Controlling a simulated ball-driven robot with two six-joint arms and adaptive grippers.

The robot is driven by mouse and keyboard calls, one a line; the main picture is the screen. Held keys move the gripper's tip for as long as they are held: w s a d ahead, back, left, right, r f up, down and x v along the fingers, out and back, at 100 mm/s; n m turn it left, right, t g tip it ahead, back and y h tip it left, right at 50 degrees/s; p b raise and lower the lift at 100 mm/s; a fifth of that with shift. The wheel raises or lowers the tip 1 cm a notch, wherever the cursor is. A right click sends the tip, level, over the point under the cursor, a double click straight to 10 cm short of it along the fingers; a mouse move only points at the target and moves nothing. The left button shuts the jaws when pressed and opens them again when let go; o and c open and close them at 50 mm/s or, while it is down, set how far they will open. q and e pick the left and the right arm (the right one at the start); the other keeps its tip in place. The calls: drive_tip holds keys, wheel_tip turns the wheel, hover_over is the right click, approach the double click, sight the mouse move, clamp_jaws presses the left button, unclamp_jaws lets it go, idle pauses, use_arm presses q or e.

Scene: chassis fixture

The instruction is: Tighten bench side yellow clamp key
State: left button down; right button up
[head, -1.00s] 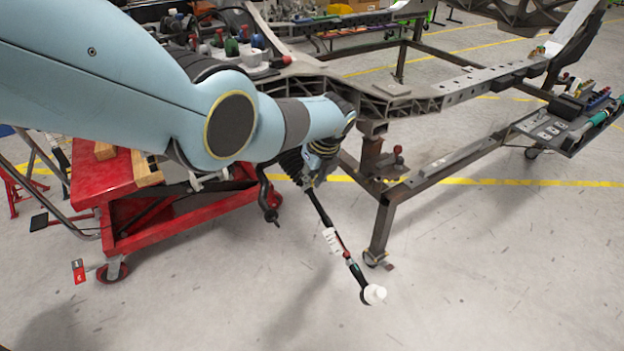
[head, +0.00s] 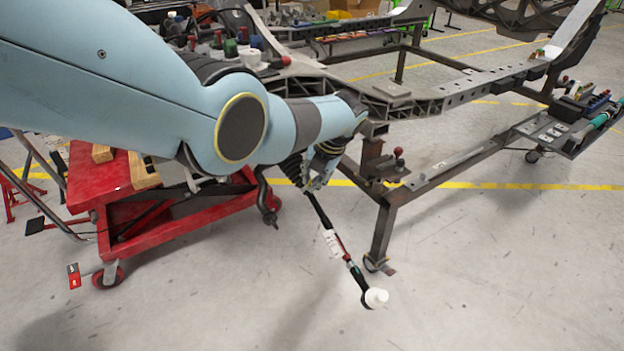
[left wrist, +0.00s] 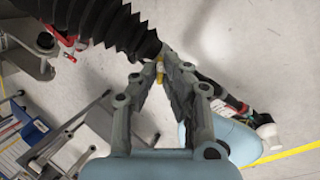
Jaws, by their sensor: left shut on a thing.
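My left gripper (head: 322,172) hangs beside the near end of the grey chassis fixture (head: 430,104), in front of its corner post. In the left wrist view, the fingers of my left gripper (left wrist: 161,75) come together on a small yellow piece, which I take for the yellow clamp key (left wrist: 160,73). Only a short bit of it shows between the fingertips; the rest is hidden. I cannot tell how the key is turned. My right gripper is not in view.
A red cart (head: 95,188) with wooden blocks stands at the left, close under my left arm. A red-knobbed clamp (head: 398,160) sits on the fixture's lower frame. A tool tray (head: 560,135) is at the right.

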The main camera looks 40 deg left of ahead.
use_arm(q)
drive_tip(key=m, duration=0.5)
drive_tip(key=shift+w+m+y, duration=0.1)
drive_tip(key=shift+m+y, duration=0.2)
drive_tip(key=shift+m, duration=0.1)
idle(0.4)
drive_tip(key=c, duration=1.5)
unclamp_jaws()
drive_tip(key=v, duration=1.2)
